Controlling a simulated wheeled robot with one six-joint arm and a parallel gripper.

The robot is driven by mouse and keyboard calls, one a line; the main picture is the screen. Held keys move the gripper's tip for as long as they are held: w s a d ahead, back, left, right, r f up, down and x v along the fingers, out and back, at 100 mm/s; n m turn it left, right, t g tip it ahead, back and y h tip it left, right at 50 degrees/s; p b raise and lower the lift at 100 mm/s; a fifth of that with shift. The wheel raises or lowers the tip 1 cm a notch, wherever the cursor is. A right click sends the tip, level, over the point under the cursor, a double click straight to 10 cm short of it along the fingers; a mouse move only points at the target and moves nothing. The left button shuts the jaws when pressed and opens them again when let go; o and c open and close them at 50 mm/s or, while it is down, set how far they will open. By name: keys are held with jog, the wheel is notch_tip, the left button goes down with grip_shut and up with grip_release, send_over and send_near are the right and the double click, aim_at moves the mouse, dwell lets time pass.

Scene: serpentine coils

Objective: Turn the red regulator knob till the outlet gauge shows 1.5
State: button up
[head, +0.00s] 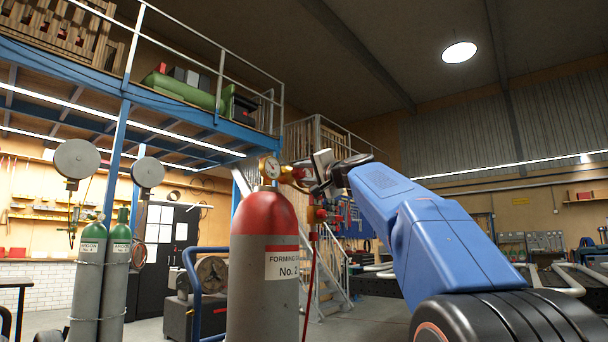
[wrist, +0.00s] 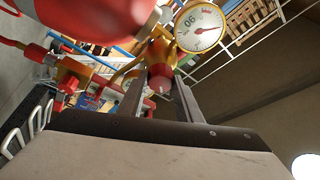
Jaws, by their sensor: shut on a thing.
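The red regulator knob (wrist: 161,82) sits on a brass regulator body (wrist: 158,50) in the wrist view. My gripper (wrist: 160,88) is shut on the knob, with one finger on each side of it. In the head view the knob (head: 299,174) shows partly, with my gripper (head: 316,172) at its right. A round white gauge (wrist: 201,27) with a red needle is beside the regulator in the wrist view, its face turned around. The gauge also shows in the head view (head: 270,167). I cannot read its value for certain, nor tell whether it is the outlet gauge.
The regulator is on a grey cylinder (head: 262,280) with a red shoulder, labelled Forming and No. 2. A red hose (head: 309,275) hangs at its right, below red and brass fittings (head: 316,214). Two green-topped cylinders (head: 88,270) stand at the left. Stairs (head: 330,285) are behind.

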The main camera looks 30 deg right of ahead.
jog(key=shift+m, duration=0.3)
jog(key=o, duration=1)
jog(key=shift+o, duration=0.2)
jog(key=v, duration=1.7)
jog(key=shift+s, duration=0.25)
jog(key=shift+f, duration=0.1)
